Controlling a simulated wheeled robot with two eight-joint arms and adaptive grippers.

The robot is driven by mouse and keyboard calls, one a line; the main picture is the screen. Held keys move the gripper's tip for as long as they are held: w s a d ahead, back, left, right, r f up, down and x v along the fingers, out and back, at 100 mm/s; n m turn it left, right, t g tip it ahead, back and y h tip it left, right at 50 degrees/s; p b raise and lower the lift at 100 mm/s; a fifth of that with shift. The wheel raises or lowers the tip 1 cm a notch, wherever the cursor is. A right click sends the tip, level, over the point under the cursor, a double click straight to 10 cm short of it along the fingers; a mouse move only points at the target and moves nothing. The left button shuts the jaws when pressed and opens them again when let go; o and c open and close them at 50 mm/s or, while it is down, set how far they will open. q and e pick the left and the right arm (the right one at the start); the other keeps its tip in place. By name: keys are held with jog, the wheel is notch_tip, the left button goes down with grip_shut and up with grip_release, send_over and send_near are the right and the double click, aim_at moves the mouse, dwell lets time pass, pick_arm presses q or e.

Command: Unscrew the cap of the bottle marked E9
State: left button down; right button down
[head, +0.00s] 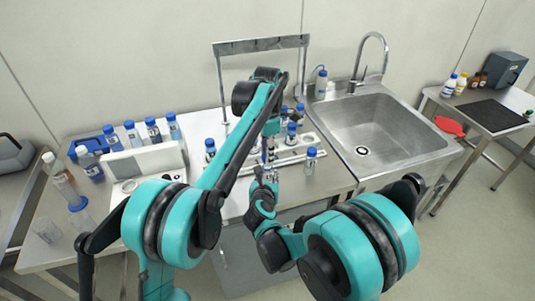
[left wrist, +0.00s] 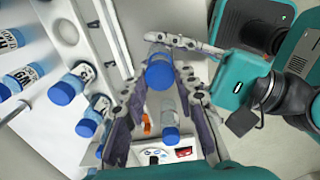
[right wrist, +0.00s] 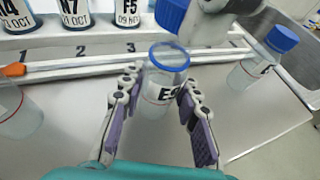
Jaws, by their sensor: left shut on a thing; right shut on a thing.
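The bottle marked E9 (right wrist: 158,92) is clear and upright between the fingers of my right gripper (right wrist: 160,100), which is shut on it. Its mouth shows open, with a blue ring at the neck. A blue cap (right wrist: 172,14) is above the mouth and apart from it, beside part of my left gripper (right wrist: 222,10). In the left wrist view the cap (left wrist: 160,73) is between the fingertips of my left gripper (left wrist: 160,82), which is shut on it. In the head view both grippers meet in front of the rack, and my arms mostly hide the bottle.
A white rack (right wrist: 90,60) with numbered slots holds several blue-capped bottles behind E9. Another capped bottle (right wrist: 256,65) stands free to the right; it also shows in the head view (head: 311,160). A sink (head: 380,135) lies right. More bottles stand at the left.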

pick_arm(q)
jog(key=shift+r, duration=2.05)
pick_arm(e)
jog(key=c, duration=1)
grip_release()
jog(key=shift+c, duration=0.2)
